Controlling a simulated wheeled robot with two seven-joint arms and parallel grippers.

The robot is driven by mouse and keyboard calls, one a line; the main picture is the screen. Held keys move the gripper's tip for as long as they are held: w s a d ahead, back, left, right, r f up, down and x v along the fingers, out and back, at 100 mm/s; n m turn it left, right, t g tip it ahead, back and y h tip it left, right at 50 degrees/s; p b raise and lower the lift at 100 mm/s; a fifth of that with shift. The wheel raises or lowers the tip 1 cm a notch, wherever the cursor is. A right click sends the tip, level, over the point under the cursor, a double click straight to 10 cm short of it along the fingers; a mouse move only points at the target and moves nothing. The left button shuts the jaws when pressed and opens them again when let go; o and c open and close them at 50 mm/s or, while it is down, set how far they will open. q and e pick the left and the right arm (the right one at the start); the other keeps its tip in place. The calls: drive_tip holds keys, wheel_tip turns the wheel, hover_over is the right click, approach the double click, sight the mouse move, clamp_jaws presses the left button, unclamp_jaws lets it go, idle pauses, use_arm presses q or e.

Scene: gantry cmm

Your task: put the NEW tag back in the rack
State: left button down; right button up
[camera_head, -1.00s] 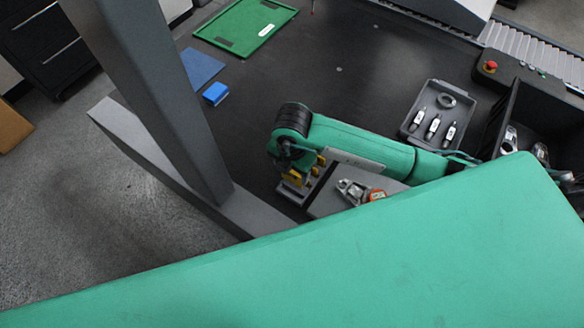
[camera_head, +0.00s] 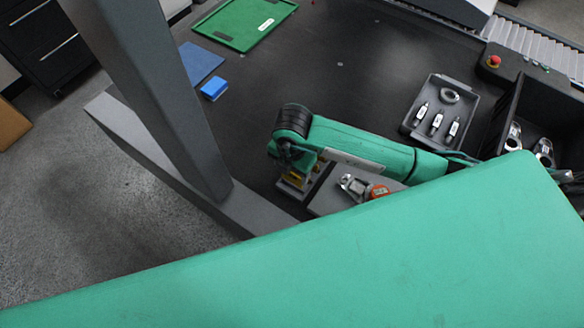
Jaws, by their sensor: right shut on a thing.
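The tag rack (camera_head: 287,192) is a small grey holder with yellow tags, beside a grey block at the centre of the table. My right gripper (camera_head: 294,172) points down directly over the rack and is shut on a yellow tag (camera_head: 294,181). The gripper and wrist hide much of the rack. I cannot read the tag's lettering or tell how deep it sits in the rack. My left gripper is not in view.
A grey block (camera_head: 325,201) with a metal part (camera_head: 353,187) lies right of the rack. A grey tray (camera_head: 414,127) with several parts and a black bin (camera_head: 497,116) stand at the right. A grey column (camera_head: 150,90) rises at the left. The table's middle back is clear.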

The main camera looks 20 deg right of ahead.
sight(292, 179)
drive_tip(key=shift+f, duration=0.55)
drive_tip(key=shift+f+b, duration=0.7)
drive_tip(key=shift+f, duration=0.15)
idle(1.3)
drive_tip(key=shift+f, duration=0.4)
drive_tip(key=shift+f+b, duration=0.3)
drive_tip(key=shift+b, duration=0.1)
drive_tip(key=shift+f, duration=0.3)
idle(0.5)
drive_tip(key=o, duration=1.3)
